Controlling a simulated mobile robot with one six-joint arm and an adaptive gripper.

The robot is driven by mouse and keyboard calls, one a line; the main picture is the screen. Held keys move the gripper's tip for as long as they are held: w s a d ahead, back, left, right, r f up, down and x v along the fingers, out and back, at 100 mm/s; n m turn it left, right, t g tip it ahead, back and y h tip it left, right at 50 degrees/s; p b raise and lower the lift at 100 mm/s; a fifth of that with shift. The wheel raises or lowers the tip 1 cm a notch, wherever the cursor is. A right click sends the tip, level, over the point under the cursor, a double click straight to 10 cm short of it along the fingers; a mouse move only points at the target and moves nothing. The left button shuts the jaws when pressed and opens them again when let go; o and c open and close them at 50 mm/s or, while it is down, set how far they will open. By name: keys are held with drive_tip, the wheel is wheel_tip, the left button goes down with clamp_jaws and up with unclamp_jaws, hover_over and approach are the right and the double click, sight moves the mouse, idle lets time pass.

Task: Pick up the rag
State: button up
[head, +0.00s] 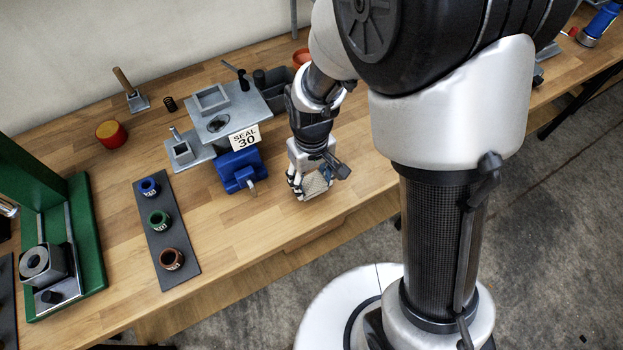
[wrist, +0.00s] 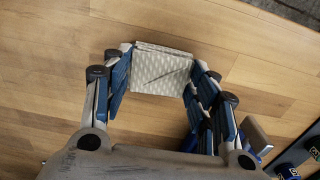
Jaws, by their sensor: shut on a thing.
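The rag (wrist: 162,70) is a pale, patterned, folded cloth. In the wrist view it sits between the two fingertips of my gripper (wrist: 160,78), which touch its left and right sides. In the head view the rag (head: 316,183) shows at the tip of my gripper (head: 310,180), near the front edge of the workbench. My gripper is shut on the rag and points down. I cannot tell whether the rag touches the bench or is held just above it.
Left of my gripper stand a blue vise (head: 240,170) and a grey fixture with a "SEAL 30" sign (head: 245,137). A dark strip with several colored rings (head: 166,233) and a green press (head: 85,240) are further left. Bare wooden bench (head: 265,215) lies around the gripper's front.

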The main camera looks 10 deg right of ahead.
sight(312, 182)
wheel_tip(312, 182, up, 20)
drive_tip(key=p, duration=0.6)
drive_tip(key=shift+f+p, duration=0.2)
drive_tip(key=shift+p, duration=0.15)
drive_tip(key=o, duration=0.3)
drive_tip(key=c, duration=0.4)
